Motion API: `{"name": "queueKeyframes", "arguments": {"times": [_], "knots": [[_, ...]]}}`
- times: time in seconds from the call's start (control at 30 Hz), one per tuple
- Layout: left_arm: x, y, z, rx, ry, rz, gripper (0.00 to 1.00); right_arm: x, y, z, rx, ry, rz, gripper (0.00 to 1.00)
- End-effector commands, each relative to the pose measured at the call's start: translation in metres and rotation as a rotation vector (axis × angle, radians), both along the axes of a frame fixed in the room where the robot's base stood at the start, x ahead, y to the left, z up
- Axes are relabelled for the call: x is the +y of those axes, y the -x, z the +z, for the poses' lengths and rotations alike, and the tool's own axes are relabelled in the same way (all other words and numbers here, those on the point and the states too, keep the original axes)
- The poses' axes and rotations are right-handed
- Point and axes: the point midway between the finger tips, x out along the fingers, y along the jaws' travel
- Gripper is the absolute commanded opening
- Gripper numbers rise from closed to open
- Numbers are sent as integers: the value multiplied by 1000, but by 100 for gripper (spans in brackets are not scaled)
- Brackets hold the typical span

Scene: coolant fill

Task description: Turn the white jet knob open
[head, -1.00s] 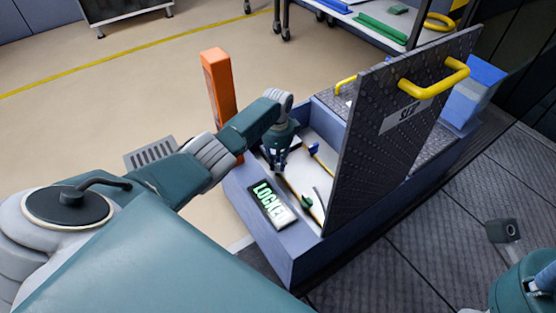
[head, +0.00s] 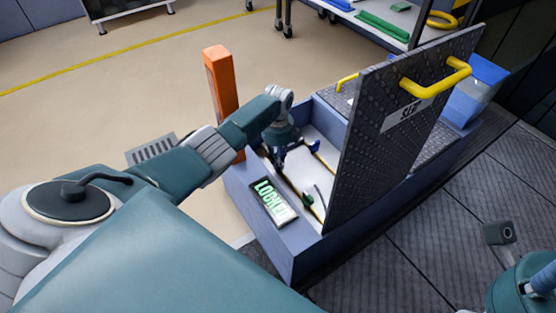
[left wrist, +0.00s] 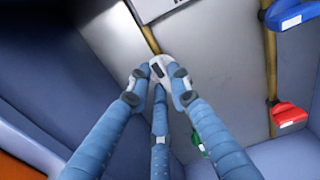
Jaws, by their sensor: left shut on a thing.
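The white jet knob (left wrist: 159,68) sits on a thin yellow pipe in the left wrist view. The blue fingers of my left gripper (left wrist: 160,85) are closed around it, with fingertips on both sides. In the head view my left gripper (head: 283,162) reaches down into the open blue-grey bay (head: 295,262) and hides the white knob. A blue knob (left wrist: 289,14), a red knob (left wrist: 289,116) and a green knob (left wrist: 203,143) also show in the left wrist view. My right arm is at the lower right edge of the head view; its fingers are not clear.
A raised dark lid (head: 385,140) with a yellow handle (head: 436,82) stands right beside the bay. A panel reading LOCKED (head: 273,202) is on the bay's front rim. An orange post (head: 221,85) stands behind my left forearm.

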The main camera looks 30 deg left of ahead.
Motion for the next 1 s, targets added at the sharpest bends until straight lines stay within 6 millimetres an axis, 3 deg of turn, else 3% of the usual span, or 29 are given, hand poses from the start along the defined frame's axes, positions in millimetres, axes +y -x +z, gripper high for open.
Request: {"name": "queueKeyframes", "arguments": {"times": [0.73, 0.77, 0.83, 1.0], "knots": [[-1, 0, 0, 1, 3, -90, 0, 0, 0, 2, -8, 1, 0, 39], [-1, 0, 0, 1, 3, -90, 23, 0, 0, 2, -8, 1, 0, 39], [-1, 0, 0, 1, 3, -90, 37, 0, 0, 2, -7, 0, -1, 39], [-1, 0, 0, 1, 2, -88, 39, 0, 0, 2, -7, -1, -2, 39]]}}
